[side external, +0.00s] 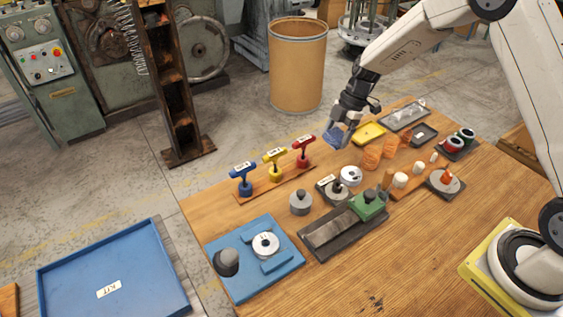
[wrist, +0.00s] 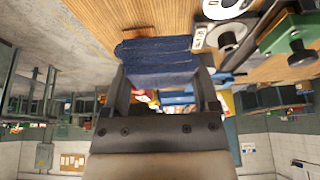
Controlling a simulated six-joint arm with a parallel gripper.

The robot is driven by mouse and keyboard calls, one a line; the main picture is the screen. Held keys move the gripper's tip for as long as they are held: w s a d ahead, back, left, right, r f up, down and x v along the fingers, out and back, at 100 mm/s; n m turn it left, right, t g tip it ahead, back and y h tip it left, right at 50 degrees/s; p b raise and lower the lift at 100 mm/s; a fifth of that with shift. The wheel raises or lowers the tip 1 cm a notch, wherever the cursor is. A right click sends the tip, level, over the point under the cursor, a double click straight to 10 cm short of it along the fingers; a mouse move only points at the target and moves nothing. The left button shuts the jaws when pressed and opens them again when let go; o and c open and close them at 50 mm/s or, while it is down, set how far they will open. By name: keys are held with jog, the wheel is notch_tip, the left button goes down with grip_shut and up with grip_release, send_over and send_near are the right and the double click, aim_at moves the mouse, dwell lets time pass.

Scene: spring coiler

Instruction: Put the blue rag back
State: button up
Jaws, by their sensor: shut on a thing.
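The blue rag (wrist: 160,62) is a folded dark blue cloth. It sits between the two fingers of my gripper (wrist: 162,85), which is shut on it. In the side external view my gripper (side external: 345,128) holds the blue rag (side external: 335,135) above the back edge of the wooden table, behind the orange rolled pieces and right of the red tool. The rag looks clear of the table top, though its lower edge is hard to judge.
Yellow, blue and red handled tools (side external: 274,165) stand on a strip to the left. A green clamp block (side external: 368,205) is in front. The table's front right (side external: 430,250) is clear.

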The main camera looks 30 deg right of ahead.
aim_at(321, 157)
jog(key=shift+w+f, duration=1.4)
jog(key=shift+f, duration=0.3)
jog(key=shift+w+f, duration=0.3)
jog(key=shift+f, duration=1.55)
jog(key=shift+f, duration=0.15)
jog(key=o, duration=1.1)
jog(key=v, duration=1.2)
jog(key=shift+r, duration=0.25)
